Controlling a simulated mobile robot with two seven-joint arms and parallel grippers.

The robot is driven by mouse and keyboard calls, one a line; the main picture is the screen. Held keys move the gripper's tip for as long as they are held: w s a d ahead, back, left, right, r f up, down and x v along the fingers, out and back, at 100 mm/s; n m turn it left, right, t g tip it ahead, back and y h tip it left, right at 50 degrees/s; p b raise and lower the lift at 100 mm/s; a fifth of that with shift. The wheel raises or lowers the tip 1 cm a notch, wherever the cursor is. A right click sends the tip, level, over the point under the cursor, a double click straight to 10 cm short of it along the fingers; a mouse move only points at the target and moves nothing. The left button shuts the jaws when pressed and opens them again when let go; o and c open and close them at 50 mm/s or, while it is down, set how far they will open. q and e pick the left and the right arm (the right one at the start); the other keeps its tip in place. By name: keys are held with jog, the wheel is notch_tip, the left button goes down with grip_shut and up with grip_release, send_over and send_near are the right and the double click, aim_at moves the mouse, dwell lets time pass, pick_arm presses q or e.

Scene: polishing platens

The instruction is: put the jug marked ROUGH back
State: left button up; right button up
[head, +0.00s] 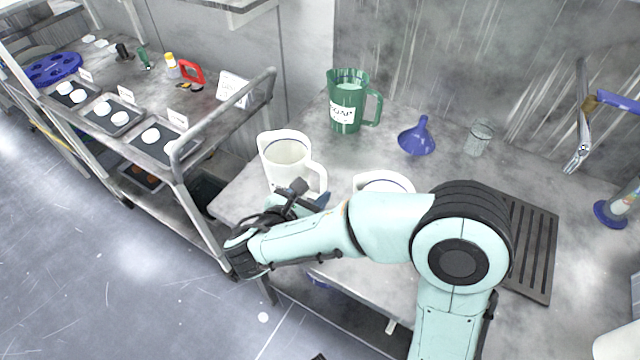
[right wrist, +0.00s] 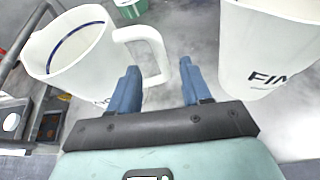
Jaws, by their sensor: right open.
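A white jug (head: 287,153) stands on the metal bench, its handle toward the right. In the right wrist view this jug (right wrist: 75,60) is at left, with only a scrap of lettering showing, too little to read. My right gripper (head: 309,194) is open beside it. In the right wrist view the jug's handle (right wrist: 160,60) shows between the two blue fingertips (right wrist: 157,75), not gripped. A second white jug (right wrist: 265,45), marked "FIN…", stands to the right; my arm hides most of it in the head view (head: 385,180). My left gripper is out of view.
A green SOAP jug (head: 345,112), a blue funnel (head: 417,138) and a clear beaker (head: 479,138) stand farther back on the bench. A black slatted rack (head: 530,245) lies at right. A metal cart (head: 178,158) with trays of white discs stands left.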

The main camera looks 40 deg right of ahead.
jog(key=v, duration=0.6)
jog(key=shift+a, duration=0.15)
dwell(0.3)
